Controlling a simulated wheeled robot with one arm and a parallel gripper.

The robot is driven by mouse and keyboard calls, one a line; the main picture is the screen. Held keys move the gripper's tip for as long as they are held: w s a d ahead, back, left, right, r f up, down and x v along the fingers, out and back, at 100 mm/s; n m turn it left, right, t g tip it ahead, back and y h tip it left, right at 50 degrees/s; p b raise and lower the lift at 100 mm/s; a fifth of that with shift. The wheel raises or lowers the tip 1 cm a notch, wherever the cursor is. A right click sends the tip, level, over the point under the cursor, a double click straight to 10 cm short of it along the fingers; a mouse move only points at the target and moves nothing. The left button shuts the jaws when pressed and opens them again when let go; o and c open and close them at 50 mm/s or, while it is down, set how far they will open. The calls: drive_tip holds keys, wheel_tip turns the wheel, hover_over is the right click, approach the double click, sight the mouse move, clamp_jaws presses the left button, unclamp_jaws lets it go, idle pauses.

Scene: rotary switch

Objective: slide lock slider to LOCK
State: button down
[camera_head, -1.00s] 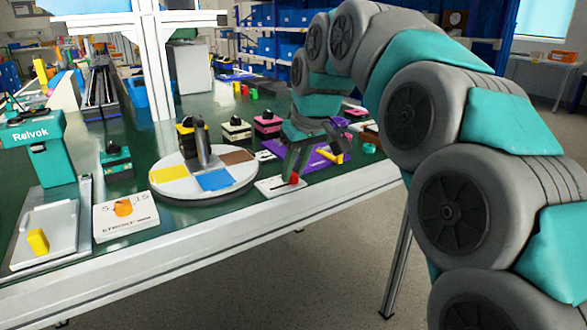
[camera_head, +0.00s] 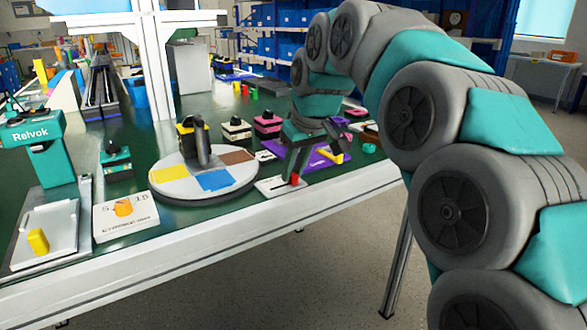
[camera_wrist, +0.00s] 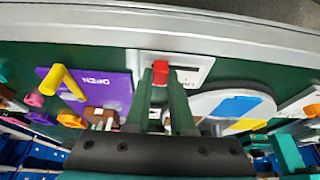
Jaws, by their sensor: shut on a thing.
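The lock slider is a small red knob (camera_head: 295,180) on a flat white plate (camera_head: 270,186) near the table's front edge. In the wrist view the red knob (camera_wrist: 160,68) stands toward the left end of the white plate (camera_wrist: 192,66). My gripper (camera_head: 292,176) reaches down over the plate and is shut on the red knob. Its two fingers also show in the wrist view (camera_wrist: 160,82), one on each side of the knob. The fingers hide part of the plate, and its lettering is too small to read.
Left of the plate is a round turntable (camera_head: 205,191) with coloured sectors and an upright grey handle. A purple panel (camera_head: 318,158) with a yellow lever (camera_head: 337,158) is close behind my gripper. A white dial card (camera_head: 126,215) lies farther left.

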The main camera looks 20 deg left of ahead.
drive_tip(key=s+a, duration=0.3)
drive_tip(key=shift+s+r, duration=0.1)
drive_tip(key=shift+s, duration=0.05)
drive_tip(key=c, duration=0.8)
unclamp_jaws()
drive_tip(key=shift+s, duration=0.1)
drive_tip(key=shift+o, duration=0.2)
drive_tip(key=v, duration=0.7)
drive_tip(key=shift+r, duration=0.25)
drive_tip(key=shift+s+d, duration=0.1)
drive_tip(key=shift+d, duration=0.05)
